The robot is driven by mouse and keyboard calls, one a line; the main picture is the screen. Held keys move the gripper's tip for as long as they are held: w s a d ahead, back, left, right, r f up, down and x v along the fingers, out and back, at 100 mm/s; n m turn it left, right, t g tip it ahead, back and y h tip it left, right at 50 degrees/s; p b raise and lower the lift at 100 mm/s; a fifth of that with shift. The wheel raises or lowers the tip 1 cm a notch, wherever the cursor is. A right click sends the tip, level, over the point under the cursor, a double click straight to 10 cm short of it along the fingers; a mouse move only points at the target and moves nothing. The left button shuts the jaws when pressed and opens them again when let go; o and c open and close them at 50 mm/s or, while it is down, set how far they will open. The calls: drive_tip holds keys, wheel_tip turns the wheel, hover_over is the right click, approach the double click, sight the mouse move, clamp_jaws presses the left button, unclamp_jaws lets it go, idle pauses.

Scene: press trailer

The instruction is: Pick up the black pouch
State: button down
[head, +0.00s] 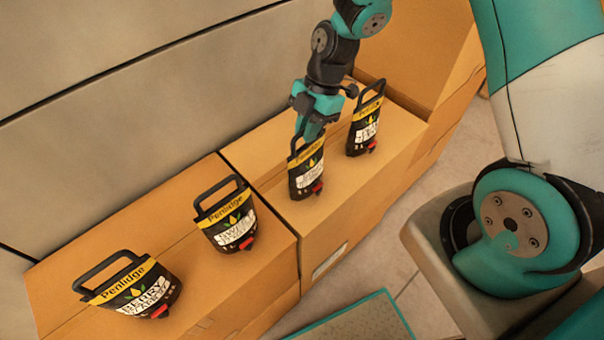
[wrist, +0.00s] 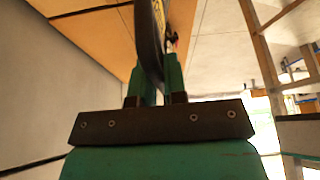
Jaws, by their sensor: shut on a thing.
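Several black pouches with yellow bands, white labels, red taps and black loop handles stand in a row on cardboard boxes in the head view. My gripper (head: 303,137) is shut on the black pouch (head: 306,174) second from the right, at its handle. That pouch is upright, and I cannot tell whether its base touches the box. In the wrist view my gripper (wrist: 155,80) has a dark handle edge between its teal fingers, and part of the pouch (wrist: 158,12) shows at the top. The label is partly too small to read.
Another pouch (head: 366,126) stands close to the right of my gripper. Two more pouches, one near the middle left (head: 228,216) and one at the far left (head: 130,287), stand on the left box (head: 85,250). A pale wall (head: 110,80) runs behind the boxes.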

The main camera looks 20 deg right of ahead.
drive_tip(key=shift+r, duration=0.15)
wheel_tip(320, 180, up, 20)
drive_tip(key=b, duration=0.1)
idle(0.6)
drive_tip(key=shift+w, duration=0.15)
idle(0.7)
